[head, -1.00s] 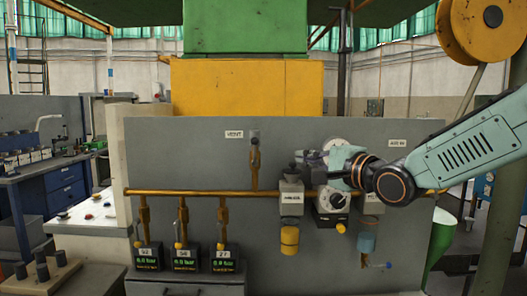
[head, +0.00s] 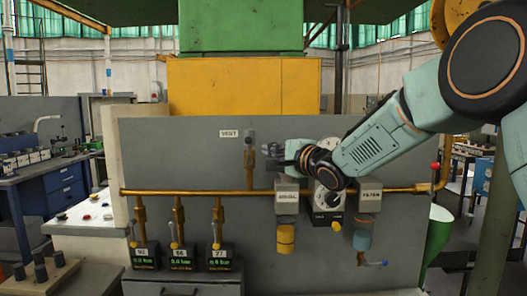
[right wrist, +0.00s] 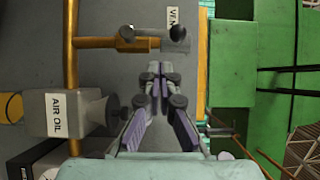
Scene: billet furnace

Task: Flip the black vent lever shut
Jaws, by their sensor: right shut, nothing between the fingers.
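The vent valve (head: 250,150) stands on a short brass branch of the pipe, beside the VENT label (head: 229,133) on the grey panel. Its small dark part, likely the black lever (head: 249,137), is at the top; its exact angle is too small to tell. In the right wrist view the valve (right wrist: 175,40) lies at the top, with dark round ends on it. My right gripper (head: 258,162) is shut and empty, just right of the valve's branch. In the right wrist view its fingertips (right wrist: 155,68) meet a little below the valve, apparently apart from it. My left gripper is not in view.
A horizontal brass pipe (head: 210,191) runs across the panel. Below and beside my gripper are the air oil unit (head: 287,197), a round gauge (head: 327,200) and the filter unit (head: 369,197). Three gauges with green displays (head: 178,257) hang lower left. The panel left of the vent is clear.

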